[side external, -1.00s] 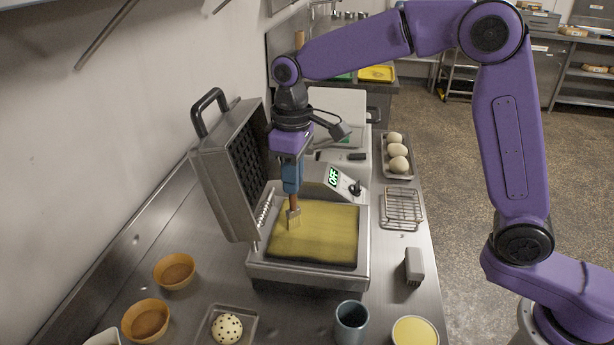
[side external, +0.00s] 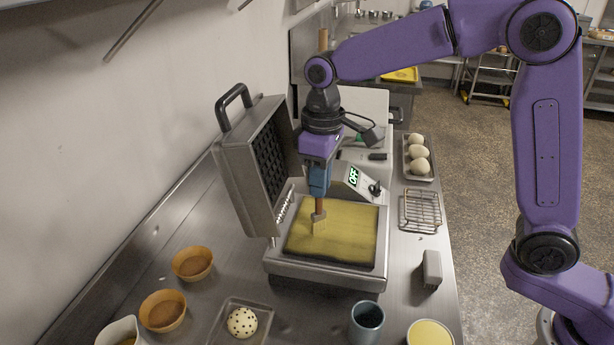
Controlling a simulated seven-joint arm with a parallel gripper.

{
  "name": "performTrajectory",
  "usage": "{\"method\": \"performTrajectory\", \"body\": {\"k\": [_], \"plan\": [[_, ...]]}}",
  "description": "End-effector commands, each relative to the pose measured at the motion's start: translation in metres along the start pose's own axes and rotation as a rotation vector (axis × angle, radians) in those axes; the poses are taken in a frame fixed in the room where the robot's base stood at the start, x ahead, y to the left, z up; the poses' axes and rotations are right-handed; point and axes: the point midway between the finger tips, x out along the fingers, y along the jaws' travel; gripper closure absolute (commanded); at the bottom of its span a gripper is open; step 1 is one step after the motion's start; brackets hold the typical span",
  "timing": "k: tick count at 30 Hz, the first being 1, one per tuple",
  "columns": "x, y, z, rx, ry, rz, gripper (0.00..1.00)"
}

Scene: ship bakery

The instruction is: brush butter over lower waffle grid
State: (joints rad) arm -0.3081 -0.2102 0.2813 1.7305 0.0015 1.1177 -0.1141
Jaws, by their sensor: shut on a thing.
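The waffle iron stands open on the steel counter, its upper lid (side external: 252,165) tilted up on the left. Its lower waffle grid (side external: 345,235) looks yellow over nearly all of its visible face, with a darker front edge. My gripper (side external: 318,188) points down over the left part of the grid and is shut on the brush's brown handle. The brush (side external: 319,221) is upright, with its pale bristle end down at the grid. I cannot tell whether the bristles touch. A round dish of yellow stuff, perhaps butter (side external: 429,334), sits at the front right.
A display box (side external: 352,178) reading OFF stands behind the grid. A wire rack (side external: 422,209), a grey block (side external: 432,268) and a tray of pale round items (side external: 419,155) line the right side. Orange bowls (side external: 163,311), a spotted ball (side external: 242,322) and a blue-grey cup (side external: 366,322) stand in front.

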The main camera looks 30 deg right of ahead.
Motion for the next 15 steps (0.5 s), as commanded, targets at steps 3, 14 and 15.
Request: {"method": "performTrajectory", "body": {"k": [3,14,15], "plan": [[0.0,0.002,0.012,0.0,-0.002,0.0,1.0],[0.0,0.007,0.044,0.0,-0.002,0.0,1.0],[-0.001,0.007,0.047,0.0,-0.001,0.0,1.0]]}}
